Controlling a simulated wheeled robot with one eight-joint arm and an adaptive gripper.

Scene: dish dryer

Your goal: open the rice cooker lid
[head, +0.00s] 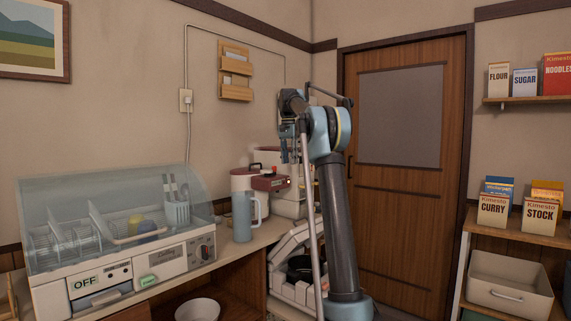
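The rice cooker (287,291) appears to be the white appliance low beside the counter's right end. Its white lid (291,239) stands raised and tilted, and a dark inner pot (299,268) shows beneath it. My arm covers its right side and part of its front. My gripper (287,153) hangs well above the lid, apart from it, in front of a white and dark red appliance at the back of the counter. The fingers are small and overlap the background, so I cannot tell whether they are open or shut.
On the counter stand a dish dryer (110,235) with a clear cover, a grey-blue pitcher (243,216) and a white and red pot (243,180). A white bowl (198,310) sits below. Shelves with boxes and a grey bin (508,284) stand right of the door (400,200).

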